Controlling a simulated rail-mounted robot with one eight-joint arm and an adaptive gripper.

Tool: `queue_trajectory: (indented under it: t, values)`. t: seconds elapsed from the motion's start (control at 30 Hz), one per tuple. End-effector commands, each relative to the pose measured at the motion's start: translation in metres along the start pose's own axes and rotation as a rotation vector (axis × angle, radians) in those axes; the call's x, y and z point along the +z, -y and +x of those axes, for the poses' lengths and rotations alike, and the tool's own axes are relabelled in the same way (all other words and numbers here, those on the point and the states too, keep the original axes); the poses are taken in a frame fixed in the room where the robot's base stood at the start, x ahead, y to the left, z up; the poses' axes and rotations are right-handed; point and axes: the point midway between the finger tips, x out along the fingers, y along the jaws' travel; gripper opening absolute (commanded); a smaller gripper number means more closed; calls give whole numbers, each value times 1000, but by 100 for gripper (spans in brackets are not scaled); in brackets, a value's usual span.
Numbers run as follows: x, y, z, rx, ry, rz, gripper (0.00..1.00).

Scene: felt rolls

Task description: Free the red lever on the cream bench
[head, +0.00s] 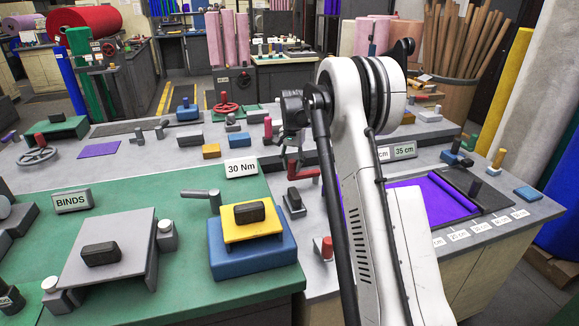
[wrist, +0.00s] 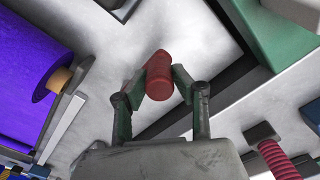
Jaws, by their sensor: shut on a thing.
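In the wrist view my gripper (wrist: 163,82) has its two fingers closed on either side of a red lever handle (wrist: 159,72), a short rounded cylinder. The pale bench top (wrist: 105,80) lies beneath it. In the head view the red lever (head: 305,174) is a bent red piece just left of my arm. My gripper (head: 290,152) is above and at its left end, partly hidden by my own arm links. What the lever is fixed to cannot be made out clearly.
A purple felt roll (head: 452,192) lies right of my arm; its end (wrist: 58,80) shows in the wrist view. A dark block on a grey base (head: 293,201) stands below the lever. A green bench (head: 190,185) with a 30 Nm sign (head: 241,169) is left.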

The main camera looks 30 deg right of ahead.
Motion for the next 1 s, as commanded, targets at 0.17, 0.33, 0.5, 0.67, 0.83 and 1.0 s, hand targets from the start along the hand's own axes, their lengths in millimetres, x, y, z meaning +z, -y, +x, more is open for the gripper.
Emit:
queue_trajectory:
  t: [0.17,0.33,0.5,0.67,0.83,1.0]
  values:
    - [-1,2,-1,-3,-3,-3,0]
    - [-1,2,-1,-3,-3,-2,33]
    - [0,1,0,-2,-2,-2,44]
    - [0,1,-1,-1,-1,-1,44]
    - [0,0,-12,-1,-1,-1,44]
    - [0,0,-42,-1,-1,-1,44]
